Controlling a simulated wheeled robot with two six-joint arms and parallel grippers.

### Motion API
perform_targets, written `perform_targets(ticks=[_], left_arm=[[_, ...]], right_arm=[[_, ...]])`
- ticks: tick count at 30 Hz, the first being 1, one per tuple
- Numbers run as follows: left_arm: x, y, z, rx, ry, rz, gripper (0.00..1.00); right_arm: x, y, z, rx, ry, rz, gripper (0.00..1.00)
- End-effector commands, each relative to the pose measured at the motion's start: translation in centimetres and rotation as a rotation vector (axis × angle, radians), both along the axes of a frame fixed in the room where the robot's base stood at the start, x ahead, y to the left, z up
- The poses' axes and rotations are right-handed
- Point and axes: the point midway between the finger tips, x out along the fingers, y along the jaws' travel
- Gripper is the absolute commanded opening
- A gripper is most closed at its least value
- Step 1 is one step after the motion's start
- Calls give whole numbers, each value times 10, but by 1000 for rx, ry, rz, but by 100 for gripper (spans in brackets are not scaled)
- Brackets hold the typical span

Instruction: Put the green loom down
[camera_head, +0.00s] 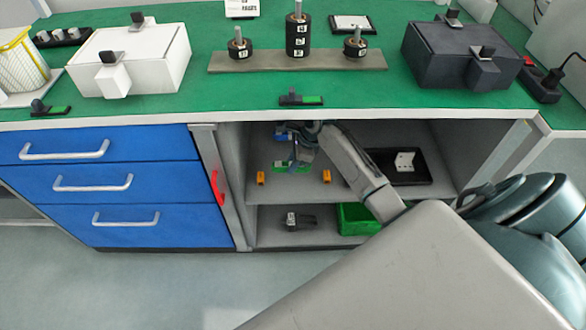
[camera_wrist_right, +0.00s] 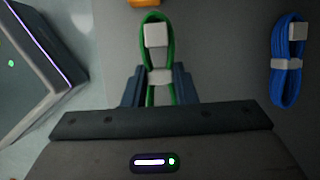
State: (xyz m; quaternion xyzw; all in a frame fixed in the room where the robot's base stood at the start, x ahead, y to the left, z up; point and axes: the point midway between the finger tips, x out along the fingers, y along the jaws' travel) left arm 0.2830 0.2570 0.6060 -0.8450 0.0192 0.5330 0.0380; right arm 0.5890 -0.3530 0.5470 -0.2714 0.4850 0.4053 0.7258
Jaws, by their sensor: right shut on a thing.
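The green loom (camera_wrist_right: 166,60) is a bundled green cable with a white connector and a white band. In the right wrist view my right gripper (camera_wrist_right: 158,85) is shut on it near the band, a finger on each side. In the head view the right gripper (camera_head: 301,156) reaches into the open cabinet bay, and the green loom (camera_head: 284,168) shows low over the upper shelf (camera_head: 300,192). I cannot tell whether the loom touches the shelf. My left gripper is not in view.
A blue loom (camera_wrist_right: 288,75) lies to the right in the wrist view. A black tray (camera_head: 425,165) is to the right. The green bench top (camera_head: 200,95) overhangs the bay; a grey wall (camera_head: 232,185) bounds its left.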

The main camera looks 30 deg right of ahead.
Motion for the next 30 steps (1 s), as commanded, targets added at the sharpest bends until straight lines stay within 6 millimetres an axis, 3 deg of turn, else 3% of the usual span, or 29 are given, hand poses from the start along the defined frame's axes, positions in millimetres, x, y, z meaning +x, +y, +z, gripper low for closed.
perform_targets(ticks=[3,11,22,23,26,30], left_arm=[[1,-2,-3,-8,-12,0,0],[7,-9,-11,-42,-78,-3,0],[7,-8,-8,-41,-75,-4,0],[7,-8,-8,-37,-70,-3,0],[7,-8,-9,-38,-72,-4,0],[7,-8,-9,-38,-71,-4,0]], right_arm=[[6,-4,-2,0,0,0,2],[5,-3,-34,0,1,0,2],[5,-3,-36,0,1,0,2],[5,-3,-37,0,2,-1,27],[5,-3,-37,-1,1,0,47],[5,-3,-37,-1,1,0,47]])
